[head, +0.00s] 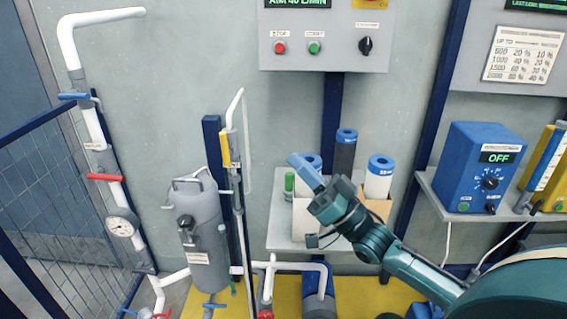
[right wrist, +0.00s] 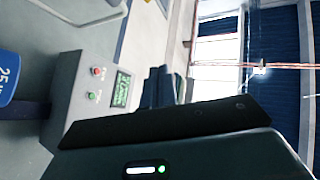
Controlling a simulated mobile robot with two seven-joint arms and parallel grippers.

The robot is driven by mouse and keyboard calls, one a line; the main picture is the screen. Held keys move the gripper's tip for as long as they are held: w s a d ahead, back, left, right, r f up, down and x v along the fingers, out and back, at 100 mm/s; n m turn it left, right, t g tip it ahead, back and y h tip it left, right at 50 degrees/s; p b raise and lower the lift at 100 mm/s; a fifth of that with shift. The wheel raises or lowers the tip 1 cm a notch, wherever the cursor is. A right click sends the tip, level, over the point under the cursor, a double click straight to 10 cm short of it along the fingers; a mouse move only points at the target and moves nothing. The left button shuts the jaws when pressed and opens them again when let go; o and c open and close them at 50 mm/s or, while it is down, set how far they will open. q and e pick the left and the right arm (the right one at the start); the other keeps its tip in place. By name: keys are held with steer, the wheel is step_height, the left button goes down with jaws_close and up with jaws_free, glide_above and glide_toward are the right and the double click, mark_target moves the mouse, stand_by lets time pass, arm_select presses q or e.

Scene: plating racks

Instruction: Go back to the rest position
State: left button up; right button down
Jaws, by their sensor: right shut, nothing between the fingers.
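My right gripper (head: 298,163) reaches in from the lower right in the head view. It is shut and empty, with its tip pointing up and left. It hangs in front of the small white shelf (head: 280,237) and covers part of what stands there. In the right wrist view a dark part of this gripper (right wrist: 165,122) crosses the lower middle. My left gripper is not in view.
Blue-capped cartridges, one dark (head: 345,155) and one white (head: 379,182), stand by the gripper. A grey vessel (head: 198,225) and white pipes stand left. A blue power unit (head: 482,165) reads OFF at right. A grey control panel (head: 325,55) hangs above.

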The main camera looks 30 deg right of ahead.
steer(key=shift+s+d, duration=0.1)
steer(key=shift+s, duration=0.1)
stand_by(0.5)
steer(key=s+a+f+m+g+h+p, duration=0.1)
steer(key=s+a+f+g+h, duration=0.25)
steer(key=f, duration=0.65)
steer(key=s+a+f+g+h+p, duration=0.1)
steer(key=s+a+f+g+h, duration=0.2)
steer(key=f, duration=0.8)
steer(key=s+a+f+n+g+h, duration=0.2)
steer(key=s+a+f+g, duration=0.3)
steer(key=s+a+f, duration=0.2)
step_height(320, 180, down, 4)
steer(key=s, duration=0.2)
steer(key=shift+s+a, duration=0.2)
steer(key=shift+s, duration=0.15)
